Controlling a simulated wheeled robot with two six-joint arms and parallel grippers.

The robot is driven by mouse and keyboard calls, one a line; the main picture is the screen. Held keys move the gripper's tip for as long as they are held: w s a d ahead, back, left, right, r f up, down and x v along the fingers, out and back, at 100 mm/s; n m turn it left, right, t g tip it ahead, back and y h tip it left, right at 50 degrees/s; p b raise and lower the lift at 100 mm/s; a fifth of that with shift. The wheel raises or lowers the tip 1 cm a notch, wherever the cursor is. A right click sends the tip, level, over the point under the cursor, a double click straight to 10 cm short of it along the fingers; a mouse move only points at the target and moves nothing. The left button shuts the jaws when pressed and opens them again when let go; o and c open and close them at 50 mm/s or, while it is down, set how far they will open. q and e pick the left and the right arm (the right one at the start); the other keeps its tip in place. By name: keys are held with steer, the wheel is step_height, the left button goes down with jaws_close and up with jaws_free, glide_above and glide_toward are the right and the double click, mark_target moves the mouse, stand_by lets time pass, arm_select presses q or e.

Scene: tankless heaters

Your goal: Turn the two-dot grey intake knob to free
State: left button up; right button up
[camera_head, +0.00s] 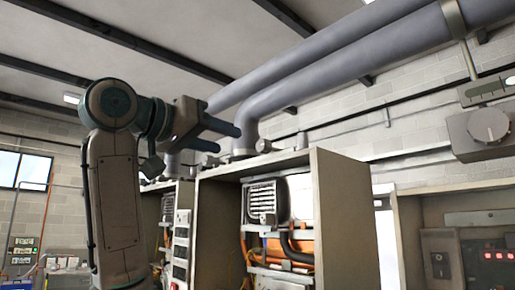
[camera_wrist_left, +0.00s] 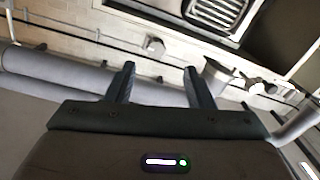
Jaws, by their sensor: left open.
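My left gripper (camera_head: 229,138) is open and empty, raised in front of the big pipes and above the heater cabinets. Its two fingers also show apart in the left wrist view (camera_wrist_left: 159,68). A large round grey knob (camera_head: 488,125) sits on a grey wall box at the far right of the head view, well away from the gripper. In the wrist view a small grey knob-like fitting (camera_wrist_left: 154,46) shows on the wall beyond the fingertips. No dots can be made out, so I cannot tell which is the two-dot knob. My right gripper is not in view.
Thick grey pipes (camera_head: 345,62) run overhead and bend down behind the gripper. An open heater cabinet (camera_head: 340,210) stands below and right of it. Open air lies between cabinet and wall box.

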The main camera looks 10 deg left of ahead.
mark_target(260, 145)
arm_select(q)
steer(key=p+x, duration=0.2)
steer(key=x, duration=0.1)
steer(key=r+p+x, duration=0.1)
steer(key=p+x, duration=0.1)
steer(key=x, duration=0.1)
steer(key=p+x, duration=0.2)
steer(key=shift+w+d+r, duration=0.3)
steer(key=shift+d, duration=0.1)
steer(key=shift+w+d, duration=0.2)
steer(key=shift+w, duration=0.1)
steer(key=shift+w+d+f, duration=0.1)
steer(key=shift+w+f, duration=0.1)
steer(key=shift+w, duration=0.1)
steer(key=shift+c, duration=0.2)
steer(key=c, duration=1)
steer(key=shift+o, duration=0.2)
